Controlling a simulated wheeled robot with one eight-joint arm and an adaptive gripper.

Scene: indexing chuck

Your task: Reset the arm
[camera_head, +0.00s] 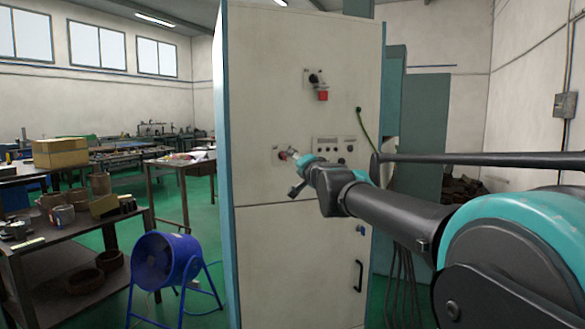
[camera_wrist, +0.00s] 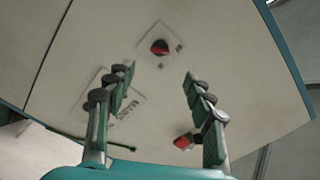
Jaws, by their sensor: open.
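My arm reaches from the lower right toward a tall cream cabinet (camera_head: 290,255) in the head view. My gripper (camera_head: 290,157) is in front of the cabinet face, close to a red round knob (camera_head: 282,155). In the wrist view my gripper (camera_wrist: 159,73) is open, its two green fingers spread apart with nothing between them. The red knob (camera_wrist: 160,47) on its square plate shows beyond the fingertips, roughly centred between them. Whether a fingertip touches the cabinet cannot be told.
A red switch (camera_head: 323,95) sits higher on the cabinet, and a button panel (camera_head: 334,150) is right of the knob. A blue fan (camera_head: 166,262) stands on the floor to the left, near a cluttered workbench (camera_head: 70,243). Green floor shows between them.

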